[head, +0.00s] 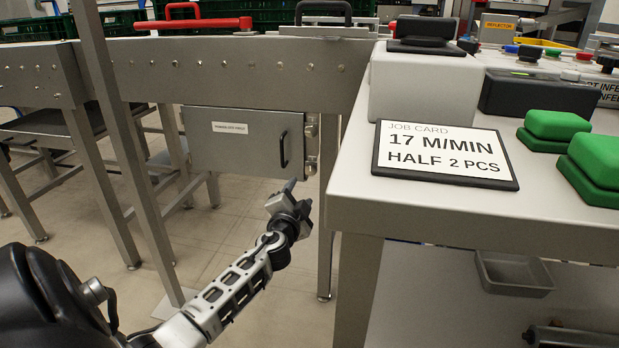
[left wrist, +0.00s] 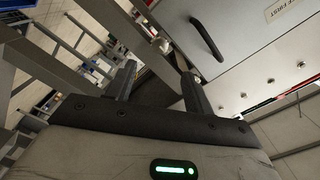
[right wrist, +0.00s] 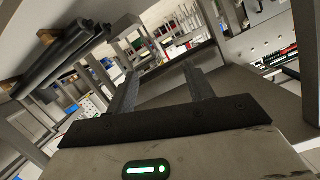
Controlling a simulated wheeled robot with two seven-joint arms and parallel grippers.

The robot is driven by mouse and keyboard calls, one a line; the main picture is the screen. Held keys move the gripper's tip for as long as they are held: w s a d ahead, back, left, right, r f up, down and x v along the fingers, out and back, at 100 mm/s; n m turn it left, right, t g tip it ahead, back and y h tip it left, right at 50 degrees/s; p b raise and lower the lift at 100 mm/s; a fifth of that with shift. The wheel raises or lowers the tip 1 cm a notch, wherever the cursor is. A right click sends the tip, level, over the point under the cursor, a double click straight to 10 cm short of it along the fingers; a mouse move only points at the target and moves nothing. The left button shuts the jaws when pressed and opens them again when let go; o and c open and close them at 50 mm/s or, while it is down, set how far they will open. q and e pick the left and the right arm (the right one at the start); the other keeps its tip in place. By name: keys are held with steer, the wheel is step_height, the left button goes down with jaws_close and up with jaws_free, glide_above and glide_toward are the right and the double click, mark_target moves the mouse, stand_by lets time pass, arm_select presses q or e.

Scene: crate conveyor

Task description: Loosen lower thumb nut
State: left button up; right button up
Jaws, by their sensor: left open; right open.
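A grey panel box (head: 235,145) with a label and a black handle (head: 283,150) hangs under the conveyor frame in the head view. Two small metal thumb nuts show at its right edge, the upper one (head: 311,130) and the lower one (head: 311,169). My left gripper (head: 290,188) is just below and left of the lower nut, apart from it. In the left wrist view its two fingers (left wrist: 158,78) are spread and empty, with the box (left wrist: 245,50) above right. My right gripper (right wrist: 160,74) is open and empty, seen only in the right wrist view.
A steel table (head: 450,215) fills the right side, with a job card (head: 440,155) and green buttons (head: 558,125). A table leg and conveyor legs (head: 105,190) flank my left arm. A grey tray (head: 515,272) is below the table. A red handle (head: 195,22) lies atop the conveyor.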

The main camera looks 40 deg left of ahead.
mark_target(310, 171)
arm_select(q)
steer(key=b+x, duration=0.3)
steer(key=x, duration=0.6)
steer(key=shift+w+a+f, duration=0.15)
steer(key=shift+w+f, duration=0.05)
steer(key=shift+w, duration=0.15)
steer(key=shift+w+a+r+b, duration=0.1)
steer(key=shift+w+a+b, duration=0.15)
steer(key=shift+w+b, duration=0.15)
steer(key=shift+w, duration=0.1)
arm_select(e)
steer(key=shift+w+a+r+m+t+y, duration=0.15)
steer(key=shift+a+r+m+t+y, duration=0.35)
steer(key=shift+r+m+y, duration=0.25)
arm_select(q)
steer(key=c, duration=1)
